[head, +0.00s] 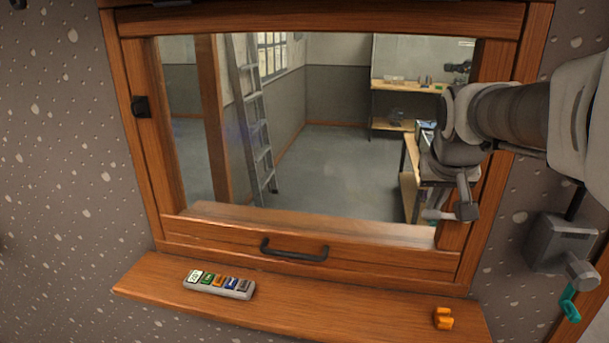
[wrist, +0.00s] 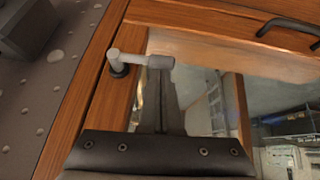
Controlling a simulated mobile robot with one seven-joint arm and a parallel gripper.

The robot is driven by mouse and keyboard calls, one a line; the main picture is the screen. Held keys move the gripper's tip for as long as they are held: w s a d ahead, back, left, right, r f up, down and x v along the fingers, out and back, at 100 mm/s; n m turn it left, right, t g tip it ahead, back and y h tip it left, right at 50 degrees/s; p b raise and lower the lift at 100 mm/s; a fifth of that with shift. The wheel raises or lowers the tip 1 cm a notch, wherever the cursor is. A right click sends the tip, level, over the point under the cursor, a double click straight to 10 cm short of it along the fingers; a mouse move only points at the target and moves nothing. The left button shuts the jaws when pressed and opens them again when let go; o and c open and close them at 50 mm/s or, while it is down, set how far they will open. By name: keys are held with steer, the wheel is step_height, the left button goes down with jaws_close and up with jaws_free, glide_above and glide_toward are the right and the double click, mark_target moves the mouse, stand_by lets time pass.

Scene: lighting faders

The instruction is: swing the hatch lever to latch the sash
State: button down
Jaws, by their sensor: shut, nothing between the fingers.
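The hatch lever (wrist: 134,60) is a grey arm on a round dark base on the wooden side frame. In the head view the lever (head: 467,211) shows small at the right jamb, partly crowded by my arm. My gripper (wrist: 161,74) is shut and empty, its fingertips right at the lever's thick end; whether they touch it I cannot tell. The sash (head: 210,234) is a wooden-railed pane sitting low in the frame, with a black handle (head: 294,250) on its bottom rail.
A wooden sill (head: 330,293) holds a strip of coloured faders or buttons (head: 219,284) and an orange block (head: 443,319). A grey wall box (head: 561,243) with a teal handle (head: 570,305) is right of the frame. A black catch (head: 141,106) is on the left jamb.

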mark_target(426, 216)
steer(key=shift+f, duration=0.2)
steer(key=f+h+b, duration=0.1)
steer(key=b, duration=0.2)
steer(key=a+f+n+h+b, duration=0.1)
steer(key=f+h+b, duration=0.1)
steer(key=b, duration=0.1)
steer(key=shift+w+g+b, duration=0.2)
steer(key=shift+g+b, duration=0.1)
steer(key=shift+b, duration=0.05)
steer(key=s+d+f+n+h+b, duration=0.1)
steer(key=d+f+n+h+b, duration=0.2)
steer(key=h+b, duration=0.7)
step_height(426, 216, down, 4)
steer(key=n+b, duration=0.2)
steer(key=b, duration=0.8)
steer(key=shift+r+h, duration=0.15)
steer(key=shift+h, duration=0.25)
steer(key=shift+d+b, duration=0.25)
steer(key=shift+b, duration=0.1)
